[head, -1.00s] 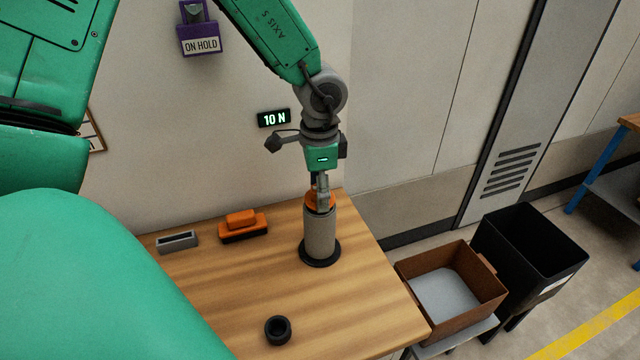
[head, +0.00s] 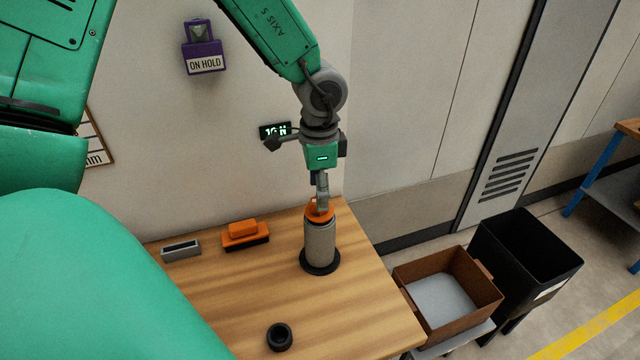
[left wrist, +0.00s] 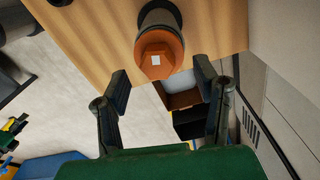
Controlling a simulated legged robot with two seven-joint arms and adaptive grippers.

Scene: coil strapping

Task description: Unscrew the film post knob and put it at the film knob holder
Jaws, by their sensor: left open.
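The orange film post knob (head: 319,214) sits on top of the grey film post (head: 319,242), which stands upright on a black round base on the table. My left gripper (head: 322,204) points down just above the knob. In the left wrist view the fingers (left wrist: 160,76) are spread open and empty, and the six-sided knob (left wrist: 158,58) with a pale square on top lies just beyond and between the tips. A black round cup (head: 279,337) stands at the table front; I cannot tell whether it is the film knob holder. My right gripper is not in view.
An orange block on a dark base (head: 245,235) and a grey slotted block (head: 181,249) sit at the table's back left. A brown box (head: 475,312) and a black bin (head: 548,277) stand off the right edge. The middle of the wooden table (head: 240,290) is clear.

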